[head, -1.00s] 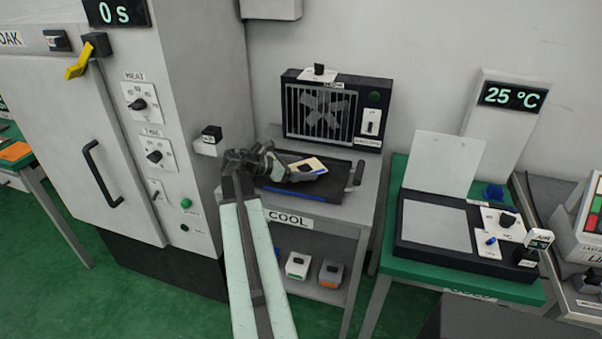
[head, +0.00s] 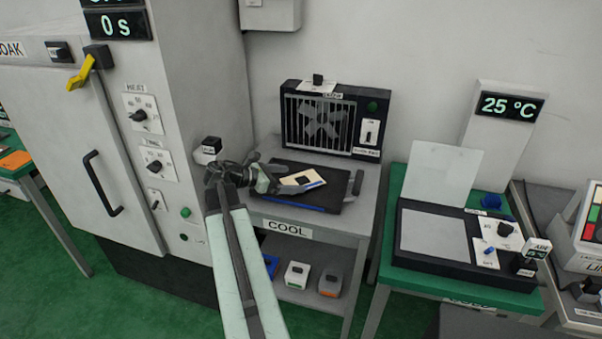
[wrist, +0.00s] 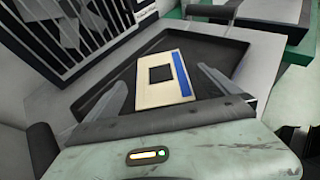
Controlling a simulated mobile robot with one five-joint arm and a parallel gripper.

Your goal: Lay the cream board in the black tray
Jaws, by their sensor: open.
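The cream board (head: 301,180) has a black square and a blue strip along one edge. It lies flat inside the black tray (head: 337,184), on the bench marked COOL. In the wrist view the board (wrist: 157,93) rests on the floor of the tray (wrist: 215,52), clear of its far rim. My gripper (head: 284,187) is open at the left side of the board. In the wrist view its two fingers (wrist: 163,78) stand apart on either side of the board's near part, with nothing gripped. Whether they touch the board is hard to tell.
A grilled fan unit (head: 333,118) stands behind the tray. The tall oven cabinet (head: 100,150) is to the left. A green table (head: 400,280) with a black device (head: 435,230) stands to the right. Small boxes (head: 297,274) sit on the shelf below.

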